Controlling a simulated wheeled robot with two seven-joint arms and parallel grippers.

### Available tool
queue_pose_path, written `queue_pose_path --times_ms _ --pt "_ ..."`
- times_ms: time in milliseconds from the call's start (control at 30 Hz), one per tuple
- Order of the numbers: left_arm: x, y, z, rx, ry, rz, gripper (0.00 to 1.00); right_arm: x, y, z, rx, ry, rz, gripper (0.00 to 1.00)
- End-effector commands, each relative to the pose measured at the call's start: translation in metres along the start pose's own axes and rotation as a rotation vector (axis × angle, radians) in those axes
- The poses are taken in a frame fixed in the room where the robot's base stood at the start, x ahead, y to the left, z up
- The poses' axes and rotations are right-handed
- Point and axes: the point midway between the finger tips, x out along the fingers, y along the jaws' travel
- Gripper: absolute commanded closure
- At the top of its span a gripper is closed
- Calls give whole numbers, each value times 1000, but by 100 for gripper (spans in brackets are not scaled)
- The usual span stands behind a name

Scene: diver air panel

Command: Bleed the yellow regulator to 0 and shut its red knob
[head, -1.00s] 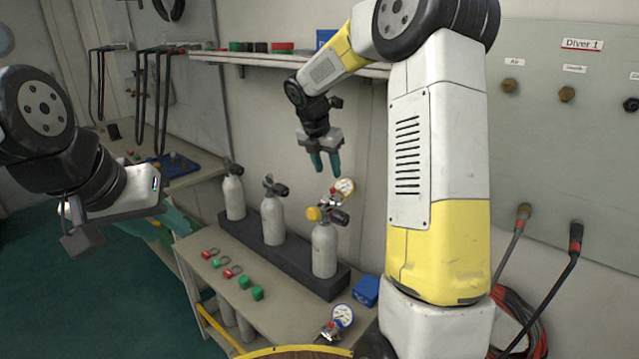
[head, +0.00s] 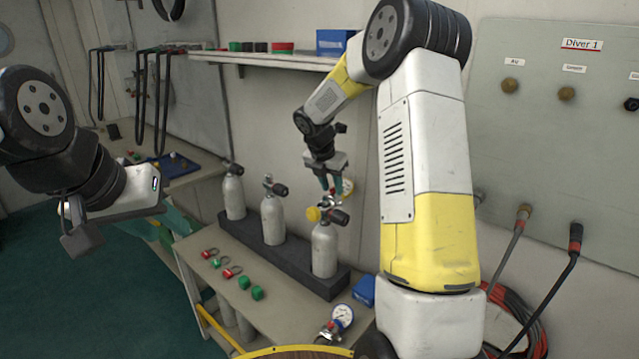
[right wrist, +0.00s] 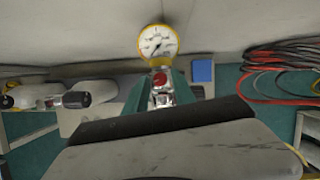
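The yellow regulator sits on the valve of the nearest grey cylinder (head: 324,250). Its yellow knob (head: 313,214) faces left in the head view. Its yellow-rimmed gauge (head: 348,187) is partly behind my right gripper (head: 331,186). In the right wrist view, the gauge (right wrist: 157,42) faces me; its needle points toward the lower left, but the scale is too small to read. The red knob (right wrist: 160,80) lies between the teal fingers of my right gripper (right wrist: 160,92), which are apart around it; contact is unclear. My left gripper (head: 165,229) hangs at the left, away from the cylinders, its fingers partly hidden.
Two more cylinders (head: 272,220) (head: 234,197) stand in the dark rack. Red and green tags lie in front. A shelf (head: 270,60) runs above; hoses hang at right.

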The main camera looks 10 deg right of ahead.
Motion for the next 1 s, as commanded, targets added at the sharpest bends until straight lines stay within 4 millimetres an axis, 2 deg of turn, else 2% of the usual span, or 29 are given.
queue_pose_path --times_ms 33,133,567,1000 --pt "0 0 0 0 0 0 64 0 0 0 0 0 0 81" --pt "0 0 0 0 0 0 64 0 0 0 0 0 0 100" --pt "0 0 0 0 0 0 64 -1 1 0 42 -1 -17 100" --pt "0 0 0 0 0 0 64 0 5 1 344 -2 -141 100"
